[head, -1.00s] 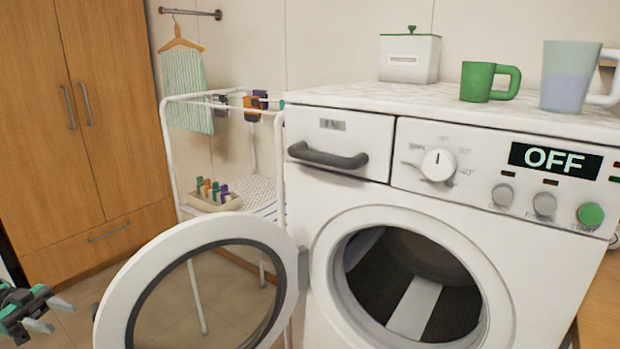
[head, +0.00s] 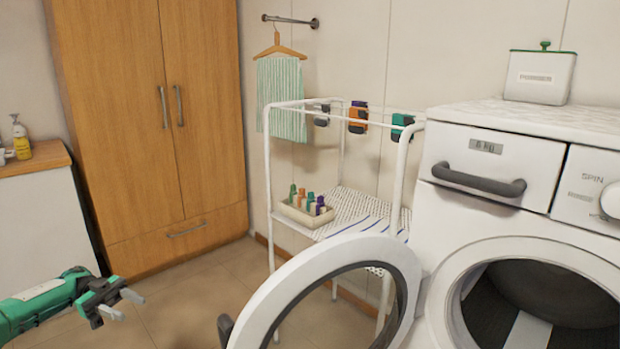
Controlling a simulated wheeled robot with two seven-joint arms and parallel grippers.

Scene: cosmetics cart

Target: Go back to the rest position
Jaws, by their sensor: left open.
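My left gripper (head: 124,304) is at the lower left of the head view, at the end of my green arm. It is open and empty, above the tiled floor and apart from everything around it. My right gripper is not in view. The white washing machine (head: 480,236) stands at the right, with its round door (head: 407,255) swung open to the left and its drum opening dark.
A white rack (head: 268,200) with clips and a tray of small bottles (head: 305,217) stands behind the door. A wooden cabinet (head: 145,130) is at the back left. A counter (head: 35,160) with a soap bottle (head: 21,140) is far left. Floor between is clear.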

